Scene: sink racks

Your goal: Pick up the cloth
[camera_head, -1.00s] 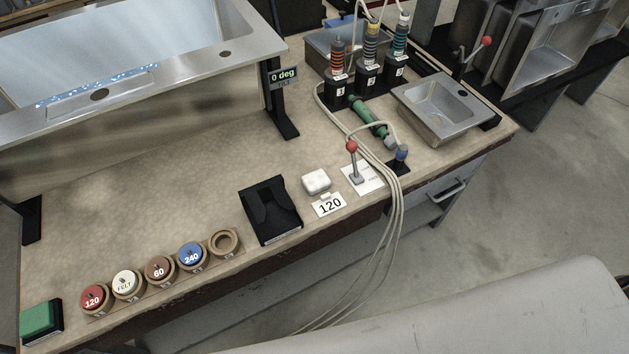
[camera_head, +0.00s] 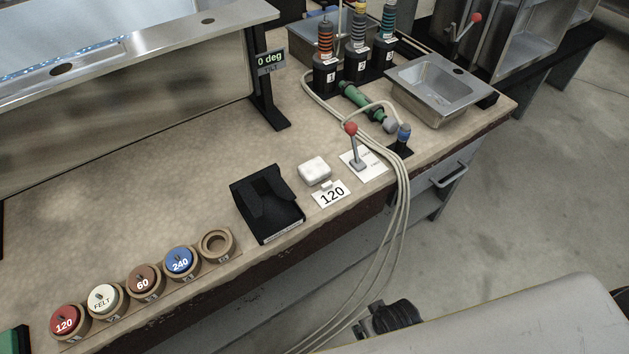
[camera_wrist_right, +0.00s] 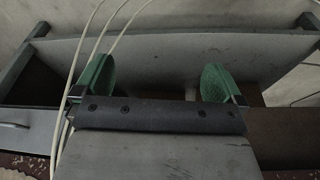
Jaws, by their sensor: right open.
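The cloth (camera_head: 314,171) looks like a small white folded pad. A dark part of my right arm shows low in the head view, in front of the bench and below the cloth's level. The cloth is not seen in the wrist view.
Right of the cloth stands a red-knobbed lever (camera_head: 352,145). Pale hoses (camera_head: 400,215) hang over the bench's front edge. Labelled round discs (camera_head: 145,281) sit in holders at the left. A small sink (camera_head: 440,90) and numbered tools (camera_head: 355,60) are behind. The bench middle is clear.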

